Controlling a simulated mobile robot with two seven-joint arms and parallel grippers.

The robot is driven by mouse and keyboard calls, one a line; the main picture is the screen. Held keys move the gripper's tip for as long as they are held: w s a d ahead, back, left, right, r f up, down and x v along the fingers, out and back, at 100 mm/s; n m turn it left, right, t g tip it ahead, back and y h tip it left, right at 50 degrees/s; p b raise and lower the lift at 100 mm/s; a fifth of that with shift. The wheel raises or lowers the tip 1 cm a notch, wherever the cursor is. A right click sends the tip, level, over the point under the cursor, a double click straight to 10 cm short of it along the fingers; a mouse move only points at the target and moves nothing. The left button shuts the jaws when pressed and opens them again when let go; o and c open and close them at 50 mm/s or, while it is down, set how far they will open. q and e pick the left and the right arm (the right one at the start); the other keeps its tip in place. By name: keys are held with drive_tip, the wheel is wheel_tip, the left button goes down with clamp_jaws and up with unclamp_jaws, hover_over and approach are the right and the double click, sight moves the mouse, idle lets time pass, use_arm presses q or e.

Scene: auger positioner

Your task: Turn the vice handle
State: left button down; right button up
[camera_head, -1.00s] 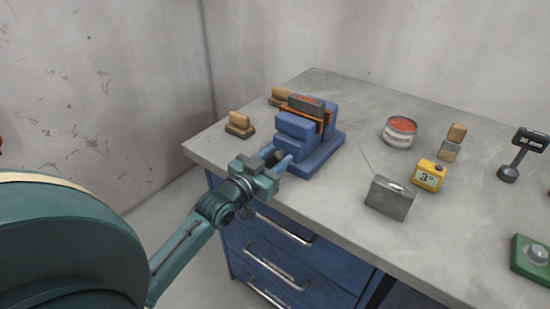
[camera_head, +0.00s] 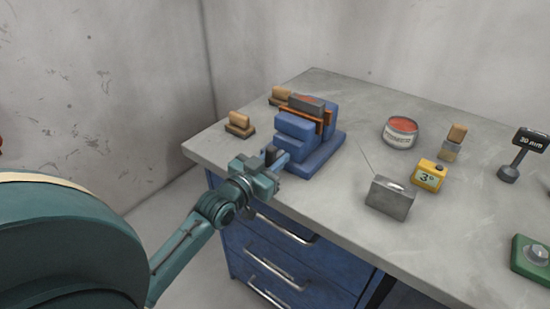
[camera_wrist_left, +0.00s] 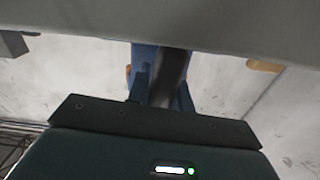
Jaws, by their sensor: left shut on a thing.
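The blue vice (camera_head: 318,155) stands on the near left part of the workbench, with a grey and orange piece between its jaws. Its dark handle (camera_head: 269,152) is on the side facing my left arm. My left gripper (camera_head: 277,163) reaches it from the lower left and is shut on the handle. In the left wrist view the dark handle bar (camera_wrist_left: 171,74) lies between the two fingers (camera_wrist_left: 161,88). The gripper hides part of the handle in the head view. My right gripper is not in view.
Wooden-topped blocks (camera_head: 239,125) stand beside and behind the vice. To the right are a red-topped can (camera_head: 400,132), a grey box with an antenna (camera_head: 390,199), a yellow timer (camera_head: 429,175) and a green device (camera_head: 533,258). Drawers (camera_head: 285,262) are below the bench edge (camera_head: 320,237).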

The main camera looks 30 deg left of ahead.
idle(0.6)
use_arm(q)
drive_tip(key=c, duration=0.9)
unclamp_jaws()
drive_tip(key=shift+s, duration=0.1)
drive_tip(key=s, duration=0.8)
drive_tip(key=s+a+b, duration=0.1)
drive_tip(key=s, duration=0.4)
